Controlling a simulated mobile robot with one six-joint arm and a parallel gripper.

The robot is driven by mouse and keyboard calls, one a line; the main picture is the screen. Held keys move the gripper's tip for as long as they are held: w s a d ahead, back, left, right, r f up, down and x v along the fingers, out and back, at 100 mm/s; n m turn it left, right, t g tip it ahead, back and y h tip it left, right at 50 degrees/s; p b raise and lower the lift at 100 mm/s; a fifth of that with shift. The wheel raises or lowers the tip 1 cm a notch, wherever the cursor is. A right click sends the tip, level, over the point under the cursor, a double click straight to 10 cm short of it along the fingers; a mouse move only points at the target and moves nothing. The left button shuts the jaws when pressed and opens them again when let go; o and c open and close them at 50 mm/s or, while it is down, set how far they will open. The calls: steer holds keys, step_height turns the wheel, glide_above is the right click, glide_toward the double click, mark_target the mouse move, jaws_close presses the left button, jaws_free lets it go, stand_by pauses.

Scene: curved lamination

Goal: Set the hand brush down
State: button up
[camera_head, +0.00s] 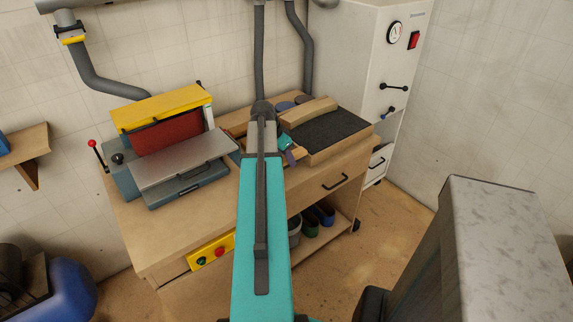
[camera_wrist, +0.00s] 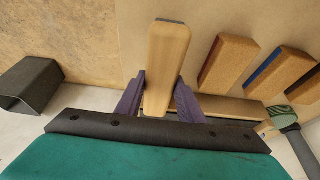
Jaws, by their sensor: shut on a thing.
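The hand brush (camera_wrist: 168,58) shows in the wrist view as a pale wooden handle with a rounded near end, pointing away from the wrist. My gripper (camera_wrist: 160,88) has its two purple fingers shut on it, one on each side. No bristles can be made out. In the head view my gripper (camera_head: 288,148) is over the workbench, just left of the dark mat, and my arm hides most of what is under it. I cannot tell whether the brush touches the bench top.
A yellow-topped machine (camera_head: 165,105) stands left. A white cabinet (camera_head: 362,60) stands behind right.

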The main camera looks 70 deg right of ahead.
mark_target(287, 165)
steer(key=shift+f, duration=0.1)
steer(key=shift+f+p, duration=0.3)
steer(key=shift+f, duration=1.5)
steer(key=shift+f, duration=0.15)
steer(key=o, duration=1)
steer(key=shift+b+v, duration=0.75)
steer(key=shift+v, duration=5.45)
steer(key=shift+d, duration=0.1)
